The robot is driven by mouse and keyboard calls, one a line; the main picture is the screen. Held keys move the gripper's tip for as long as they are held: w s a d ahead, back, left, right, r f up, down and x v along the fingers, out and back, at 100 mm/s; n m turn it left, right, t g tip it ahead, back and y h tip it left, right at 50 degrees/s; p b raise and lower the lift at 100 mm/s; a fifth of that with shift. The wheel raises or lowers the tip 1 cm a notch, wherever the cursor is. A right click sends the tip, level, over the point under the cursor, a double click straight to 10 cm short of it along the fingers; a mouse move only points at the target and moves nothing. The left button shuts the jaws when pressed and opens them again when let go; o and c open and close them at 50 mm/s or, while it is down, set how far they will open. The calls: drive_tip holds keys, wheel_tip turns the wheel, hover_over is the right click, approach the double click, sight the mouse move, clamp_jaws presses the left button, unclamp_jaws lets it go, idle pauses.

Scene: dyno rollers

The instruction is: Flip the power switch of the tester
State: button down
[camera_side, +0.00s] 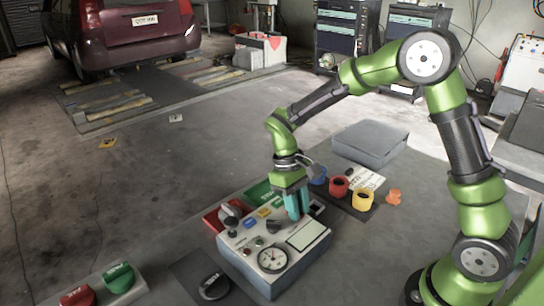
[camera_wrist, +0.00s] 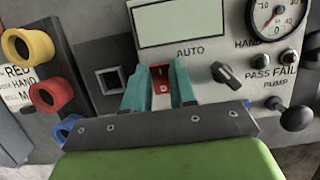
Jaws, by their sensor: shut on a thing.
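The tester (camera_side: 262,262) is a grey box with a sloped light panel, a screen, a dial gauge and knobs. My gripper (camera_side: 298,215) points down onto its panel, beside the screen. In the wrist view, its teal fingers (camera_wrist: 160,88) stand on both sides of a small red switch (camera_wrist: 160,76) below the screen (camera_wrist: 178,23). The jaws are shut on this switch, which the fingers partly hide. I cannot tell which way its lever leans.
On the tester, a black AUTO/HAND knob (camera_wrist: 225,74), pass and fail lamps, a gauge (camera_wrist: 276,16) and a pump knob (camera_wrist: 297,118) lie right of the fingers. Yellow, red and blue rings (camera_wrist: 46,96) stand left. A grey case (camera_side: 370,143) lies behind.

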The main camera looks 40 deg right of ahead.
drive_tip(key=c, duration=0.9)
unclamp_jaws()
drive_tip(key=shift+r, duration=0.1)
drive_tip(key=v, duration=1.6)
drive_tip(key=shift+w+r, duration=0.1)
drive_tip(key=shift+r, duration=0.3)
drive_tip(key=s+m+t, duration=0.1)
drive_tip(key=s+t, duration=0.2)
drive_tip(key=s, duration=0.2)
drive_tip(key=s+m+t+y, duration=0.1)
drive_tip(key=s+t, duration=0.3)
drive_tip(key=s, duration=0.2)
drive_tip(key=s+d+r+m+t+y, duration=0.1)
drive_tip(key=s+m+t, duration=0.1)
drive_tip(key=s, duration=0.4)
drive_tip(key=shift+t, duration=0.8)
